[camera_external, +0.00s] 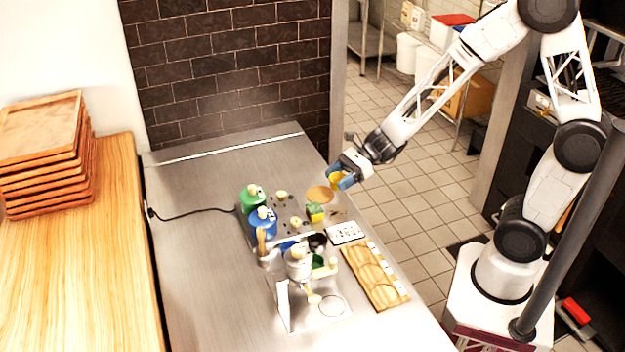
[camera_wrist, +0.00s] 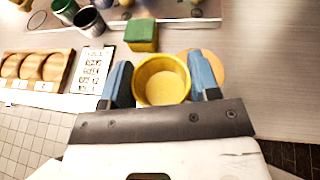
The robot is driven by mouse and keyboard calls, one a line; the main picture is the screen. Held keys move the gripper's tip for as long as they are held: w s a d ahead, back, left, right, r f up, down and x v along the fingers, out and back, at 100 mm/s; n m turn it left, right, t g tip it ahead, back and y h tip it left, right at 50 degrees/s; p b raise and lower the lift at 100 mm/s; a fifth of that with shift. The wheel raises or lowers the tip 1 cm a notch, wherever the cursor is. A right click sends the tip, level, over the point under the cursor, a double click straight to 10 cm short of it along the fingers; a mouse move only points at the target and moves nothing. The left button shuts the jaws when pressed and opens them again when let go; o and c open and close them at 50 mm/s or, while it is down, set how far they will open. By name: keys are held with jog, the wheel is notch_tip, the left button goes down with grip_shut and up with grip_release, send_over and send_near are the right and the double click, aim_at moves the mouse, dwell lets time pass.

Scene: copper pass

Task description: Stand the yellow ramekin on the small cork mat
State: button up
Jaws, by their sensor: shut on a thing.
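The yellow ramekin (camera_wrist: 163,82) is held between the two blue fingers of my gripper (camera_wrist: 160,84), upright as far as the wrist view shows, and it looks empty. In the external view my gripper (camera_external: 342,178) is above the right edge of the steel counter, with part of the yellow ramekin (camera_external: 336,182) showing between its fingers. The small round cork mat (camera_external: 318,194) lies on the counter just left of and below the gripper. In the wrist view the cork mat (camera_wrist: 216,66) is partly hidden behind the right finger and the ramekin.
A yellow block with a green top (camera_external: 315,212) stands close to the mat. A white card (camera_external: 345,232) and a wooden tray with round hollows (camera_external: 375,278) lie nearer the front. Green (camera_external: 251,198) and blue (camera_external: 263,221) containers stand to the left. The counter's back is clear.

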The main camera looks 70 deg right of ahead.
send_over(320, 194)
jog(key=shift+f, duration=0.25)
jog(key=shift+f, duration=0.1)
jog(key=shift+f, duration=1.65)
jog(key=shift+f, duration=0.1)
jog(key=o, duration=0.9)
jog(key=shift+v, duration=6.1)
